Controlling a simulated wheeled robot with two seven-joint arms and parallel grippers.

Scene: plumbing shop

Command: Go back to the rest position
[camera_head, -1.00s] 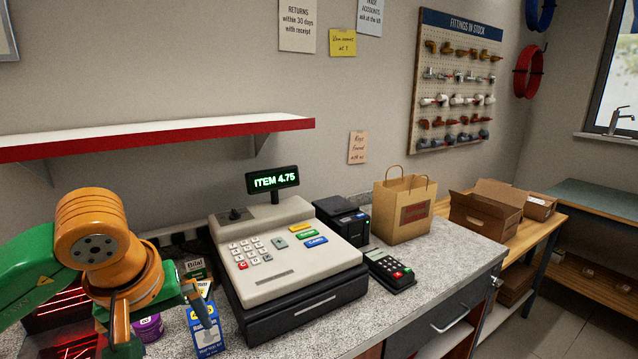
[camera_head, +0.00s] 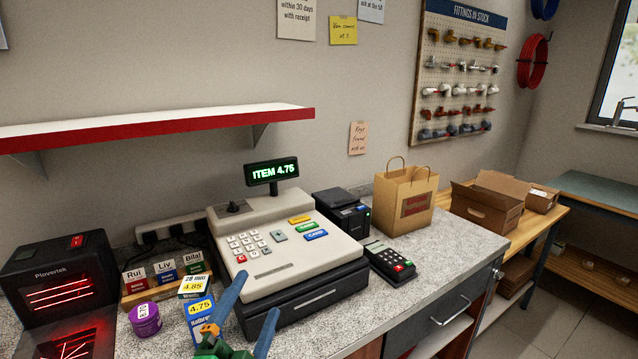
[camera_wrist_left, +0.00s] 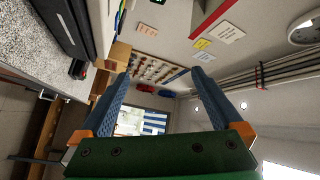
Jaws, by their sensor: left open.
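My left gripper (camera_head: 246,322) shows at the bottom of the head view, in front of the cash register (camera_head: 285,250). Its two blue fingers are spread apart with nothing between them. In the left wrist view the same open fingers (camera_wrist_left: 155,90) point out over the room, with the counter (camera_wrist_left: 25,55) at the upper left. My right gripper is in neither view.
A scanner (camera_head: 58,275) with red lines, a purple tub (camera_head: 145,319), a blue box priced 4.75 (camera_head: 200,318) and name-labelled cards (camera_head: 166,272) stand left of the register. A card reader (camera_head: 388,262) and paper bag (camera_head: 405,205) stand right. A red-edged shelf (camera_head: 160,133) overhangs.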

